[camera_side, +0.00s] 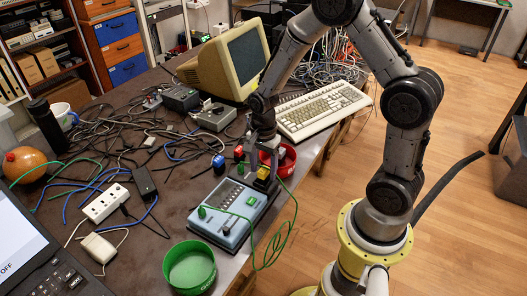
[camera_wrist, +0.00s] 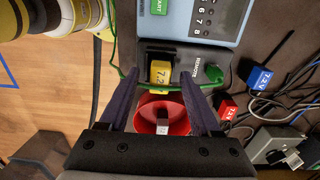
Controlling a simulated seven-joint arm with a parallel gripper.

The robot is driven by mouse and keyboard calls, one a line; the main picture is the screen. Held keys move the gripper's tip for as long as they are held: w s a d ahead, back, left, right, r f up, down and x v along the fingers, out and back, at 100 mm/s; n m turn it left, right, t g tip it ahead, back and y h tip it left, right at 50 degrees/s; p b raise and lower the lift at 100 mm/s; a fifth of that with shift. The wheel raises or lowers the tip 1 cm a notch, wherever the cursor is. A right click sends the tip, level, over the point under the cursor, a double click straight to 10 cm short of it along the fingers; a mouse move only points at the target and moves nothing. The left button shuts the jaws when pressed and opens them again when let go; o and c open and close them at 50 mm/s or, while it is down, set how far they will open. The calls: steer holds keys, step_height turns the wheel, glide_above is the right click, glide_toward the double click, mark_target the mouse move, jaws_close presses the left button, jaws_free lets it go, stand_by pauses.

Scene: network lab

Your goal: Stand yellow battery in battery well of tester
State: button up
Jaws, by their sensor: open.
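The yellow battery (camera_side: 263,172), marked 7.2, is upright at the dark well block (camera_wrist: 197,60) on the end of the blue-grey tester (camera_side: 228,210). In the wrist view the battery (camera_wrist: 161,73) appears to sit in the well's opening, at its left part; how deep it sits is hidden. My gripper (camera_wrist: 160,78) is open, with one finger on each side of the battery and visible gaps between. In the side view my gripper (camera_side: 264,158) is just above the well, partly hiding it.
A red bowl (camera_side: 287,161) stands right behind the well, under my gripper in the wrist view. A green cable (camera_side: 272,245) loops by the tester. Blue (camera_side: 218,163) and red (camera_side: 239,153) blocks stand nearby. A green bowl (camera_side: 190,267) is at the table's front.

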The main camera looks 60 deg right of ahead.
step_height(320, 180, up, 13)
stand_by(0.3)
steer(key=s+a+r+n+t, duration=0.4)
steer(key=s+r, duration=0.2)
steer(key=r, duration=0.5)
steer(key=s+a+n+t, duration=0.1)
steer(key=s+n, duration=0.9)
steer(key=n, duration=0.4)
steer(key=shift+s+a+f+t, duration=0.15)
steer(key=shift+a+f+t, duration=0.15)
steer(key=shift+a, duration=0.05)
